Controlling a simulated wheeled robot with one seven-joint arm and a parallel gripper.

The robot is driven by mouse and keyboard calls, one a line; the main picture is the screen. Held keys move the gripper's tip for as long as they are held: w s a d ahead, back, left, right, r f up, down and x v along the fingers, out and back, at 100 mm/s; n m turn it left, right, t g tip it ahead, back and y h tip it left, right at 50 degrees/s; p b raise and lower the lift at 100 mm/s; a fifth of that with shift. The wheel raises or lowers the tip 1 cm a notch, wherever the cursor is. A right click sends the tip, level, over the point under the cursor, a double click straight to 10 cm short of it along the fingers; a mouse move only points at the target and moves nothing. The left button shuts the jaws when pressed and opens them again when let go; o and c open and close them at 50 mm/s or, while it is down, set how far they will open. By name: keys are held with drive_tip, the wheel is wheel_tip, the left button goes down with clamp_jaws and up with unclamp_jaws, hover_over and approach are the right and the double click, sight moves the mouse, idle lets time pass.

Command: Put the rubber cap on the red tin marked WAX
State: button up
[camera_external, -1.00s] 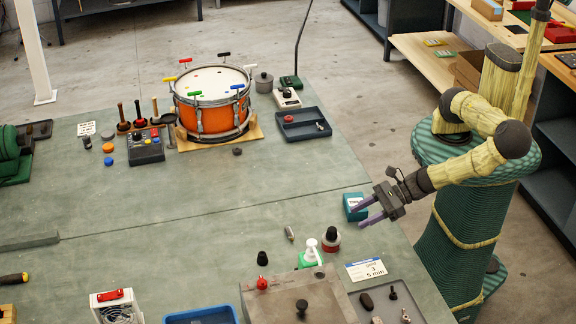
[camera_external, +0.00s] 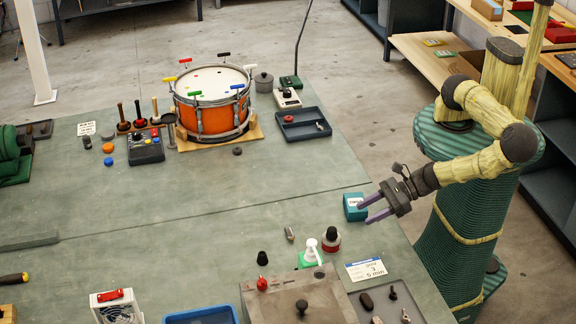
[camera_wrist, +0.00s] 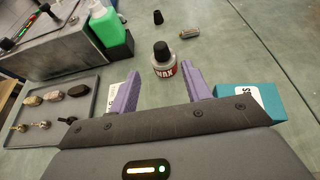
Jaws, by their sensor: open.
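The red tin marked WAX (camera_wrist: 164,68) stands upright on the bench, with a dark rounded top. It also shows in the external view (camera_external: 331,243), near the bench's right side. A black tapered piece, which looks like the rubber cap (camera_external: 262,258), stands left of the tin, apart from it. It shows at the top of the wrist view (camera_wrist: 157,17), beyond the tin. My gripper (camera_external: 363,214) is open and empty, over the bench's right edge. In the wrist view its purple fingers (camera_wrist: 160,84) frame the tin from a distance and touch nothing.
A teal box (camera_external: 355,207) is close to my fingers. A green-and-white bottle (camera_external: 310,252) stands just left of the tin. A small metal cylinder (camera_external: 290,234) lies behind. A tray of small parts (camera_external: 410,300) and a grey block (camera_external: 285,292) are in front. The bench's middle is clear.

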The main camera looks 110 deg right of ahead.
drive_tip(key=d+m+g, duration=0.2)
drive_tip(key=m, duration=0.4)
drive_tip(key=s+d+m+g+h, duration=0.1)
drive_tip(key=d+m+g, duration=0.2)
drive_tip(key=m, duration=0.4)
drive_tip(key=d+r+m+g, duration=0.1)
drive_tip(key=d+m+g, duration=0.2)
drive_tip(key=m, duration=0.3)
drive_tip(key=shift+s+m+h, duration=0.3)
drive_tip(key=shift+s, duration=0.05)
drive_tip(key=s+d+r+m+g, duration=0.1)
drive_tip(key=s+d+r+m, duration=0.1)
drive_tip(key=d+r+m, duration=0.3)
drive_tip(key=s+d+r+m+g+y, duration=0.1)
drive_tip(key=d+r+m, duration=0.4)
drive_tip(key=r+m, duration=0.6)
drive_tip(key=shift+s+d+g+y, duration=0.3)
drive_tip(key=shift+s+g, duration=0.2)
drive_tip(key=shift+s, duration=0.75)
